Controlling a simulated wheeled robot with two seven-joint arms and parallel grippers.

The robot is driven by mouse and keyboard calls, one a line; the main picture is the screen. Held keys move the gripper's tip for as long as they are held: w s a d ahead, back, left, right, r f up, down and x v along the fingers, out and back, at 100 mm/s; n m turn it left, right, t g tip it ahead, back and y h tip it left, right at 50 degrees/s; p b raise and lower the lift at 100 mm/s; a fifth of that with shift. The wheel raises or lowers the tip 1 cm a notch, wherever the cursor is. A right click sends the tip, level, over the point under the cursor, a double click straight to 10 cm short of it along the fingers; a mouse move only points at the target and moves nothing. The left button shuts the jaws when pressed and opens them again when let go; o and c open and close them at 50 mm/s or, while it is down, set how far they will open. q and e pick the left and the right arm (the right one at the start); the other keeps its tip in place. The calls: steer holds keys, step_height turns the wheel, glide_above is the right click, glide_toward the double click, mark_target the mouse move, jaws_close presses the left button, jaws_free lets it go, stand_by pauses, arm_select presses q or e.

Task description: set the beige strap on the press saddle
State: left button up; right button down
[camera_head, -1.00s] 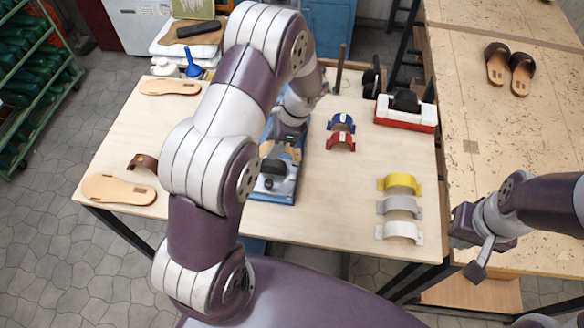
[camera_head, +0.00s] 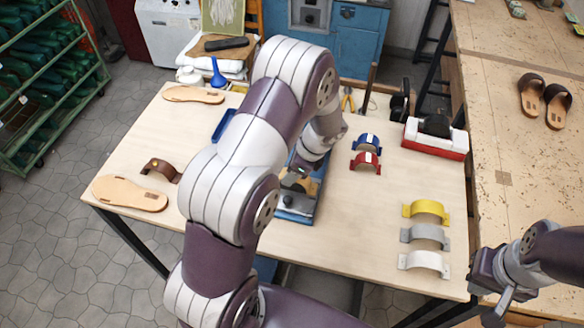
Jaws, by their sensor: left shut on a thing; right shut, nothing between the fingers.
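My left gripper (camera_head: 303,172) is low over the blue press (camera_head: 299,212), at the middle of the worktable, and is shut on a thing. A small beige patch, likely the beige strap (camera_head: 290,181), shows at its fingers, just above the dark part of the press. My arm hides much of the press, including most of the saddle, so I cannot tell whether the strap touches it. My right gripper (camera_head: 500,301) is shut and empty, off the table's right front corner.
Yellow (camera_head: 427,209), grey (camera_head: 426,234) and white (camera_head: 424,262) straps stand at right on the worktable (camera_head: 350,235). Blue (camera_head: 368,142) and red (camera_head: 366,161) straps stand behind. A brown strap (camera_head: 161,169) and tan soles (camera_head: 130,194) lie left. A red-white block (camera_head: 435,139) stands back right.

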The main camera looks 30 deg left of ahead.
arm_select(q)
steer(key=shift+d+f, duration=0.1)
stand_by(0.3)
steer(key=shift+f, duration=0.25)
steer(key=o, duration=1.5)
step_height(320, 180, up, 7)
steer(key=p, duration=0.6)
steer(key=shift+r, duration=0.1)
